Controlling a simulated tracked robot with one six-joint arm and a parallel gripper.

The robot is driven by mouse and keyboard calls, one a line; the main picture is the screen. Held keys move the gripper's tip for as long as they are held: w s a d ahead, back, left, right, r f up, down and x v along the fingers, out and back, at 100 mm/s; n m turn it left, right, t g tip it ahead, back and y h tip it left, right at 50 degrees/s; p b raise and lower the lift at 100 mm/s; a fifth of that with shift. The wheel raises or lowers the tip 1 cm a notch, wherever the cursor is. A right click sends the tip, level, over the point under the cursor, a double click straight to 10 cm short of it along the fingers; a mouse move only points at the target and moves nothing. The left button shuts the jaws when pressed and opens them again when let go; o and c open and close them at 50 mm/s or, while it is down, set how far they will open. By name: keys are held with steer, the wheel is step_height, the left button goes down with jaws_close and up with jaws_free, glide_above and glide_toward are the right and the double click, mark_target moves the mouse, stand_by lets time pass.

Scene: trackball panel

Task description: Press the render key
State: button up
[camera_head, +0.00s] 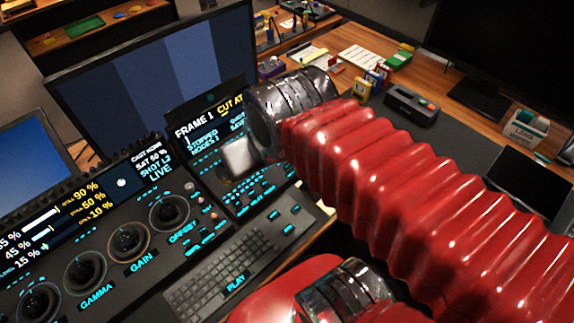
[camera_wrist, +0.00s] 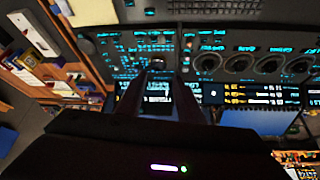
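The grading control panel (camera_head: 105,262) fills the lower left of the head view, with cyan-lit labels and keys. The wrist view shows it upside down. No key is readable as render; the small labels are blurred. My gripper (camera_head: 238,156) is above the panel's right section, in front of the small "FRAME 1" screen (camera_head: 205,117), with one pale fingertip block showing. In the wrist view my dark gripper fingers (camera_wrist: 160,72) point toward the panel, with part of the lit screen between them. Whether their tips meet is unclear. Nothing held is visible.
A keyboard (camera_head: 225,265) with a PLAY label lies at the panel's front. Trackballs (camera_head: 127,244) stand in rings labelled GAMMA, GAIN and OFFSET. A large monitor (camera_head: 160,85) rises behind. A dark box (camera_head: 410,105) sits on the desk to the right.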

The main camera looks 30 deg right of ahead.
jaws_close()
stand_by(1.5)
